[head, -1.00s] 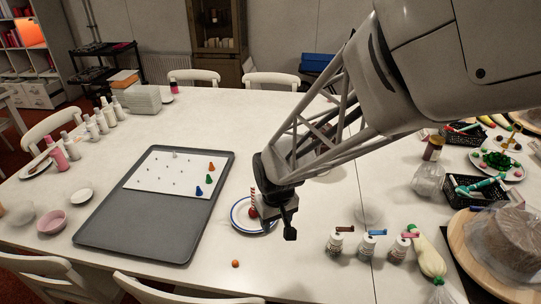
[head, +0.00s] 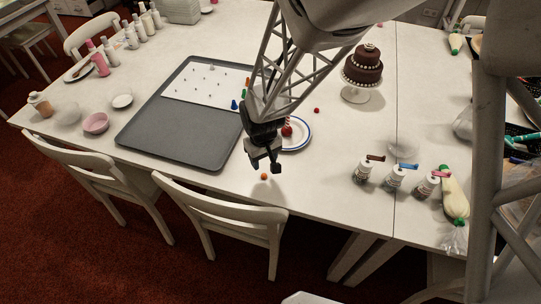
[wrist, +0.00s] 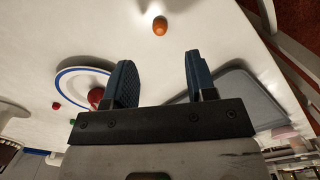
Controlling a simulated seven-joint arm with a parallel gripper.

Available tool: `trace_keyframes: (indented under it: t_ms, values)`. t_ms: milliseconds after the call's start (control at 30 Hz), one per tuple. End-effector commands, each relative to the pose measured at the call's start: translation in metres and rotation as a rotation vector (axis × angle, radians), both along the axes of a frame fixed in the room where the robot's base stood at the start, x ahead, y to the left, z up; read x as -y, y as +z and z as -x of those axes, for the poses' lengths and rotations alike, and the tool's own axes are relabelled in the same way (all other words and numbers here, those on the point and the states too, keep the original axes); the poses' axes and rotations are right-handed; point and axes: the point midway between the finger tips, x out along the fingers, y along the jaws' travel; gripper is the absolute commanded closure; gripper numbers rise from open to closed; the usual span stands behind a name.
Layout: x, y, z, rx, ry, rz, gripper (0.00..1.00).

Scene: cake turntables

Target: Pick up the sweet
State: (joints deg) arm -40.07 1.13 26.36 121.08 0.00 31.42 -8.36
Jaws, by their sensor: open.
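A small round orange sweet (head: 264,177) lies on the white table near its front edge. In the wrist view the orange sweet (wrist: 160,26) shows ahead of my gripper, roughly in line with the gap between the fingers. My gripper (head: 264,166) is open and empty, just behind and above the sweet in the head view. Its two blue-padded fingers (wrist: 158,64) stand apart in the wrist view. A small red sweet (head: 317,110) lies farther back on the table, beyond the plate; it also shows in the wrist view (wrist: 56,105).
A blue-rimmed plate (head: 305,137) with a red item is right beside my gripper. A grey tray (head: 180,135) with a white board lies to the left. Several small bottles (head: 394,180) stand to the right. A chair (head: 235,215) stands at the front edge.

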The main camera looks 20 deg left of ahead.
Motion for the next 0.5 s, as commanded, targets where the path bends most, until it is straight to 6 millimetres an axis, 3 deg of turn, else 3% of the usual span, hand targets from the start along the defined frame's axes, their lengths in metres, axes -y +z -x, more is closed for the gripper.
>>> trace_keyframes:
  t_ms: [500]
  values:
    - [0.0, -0.026, 0.0, 0.001, 0.0, -0.001, 0.49]
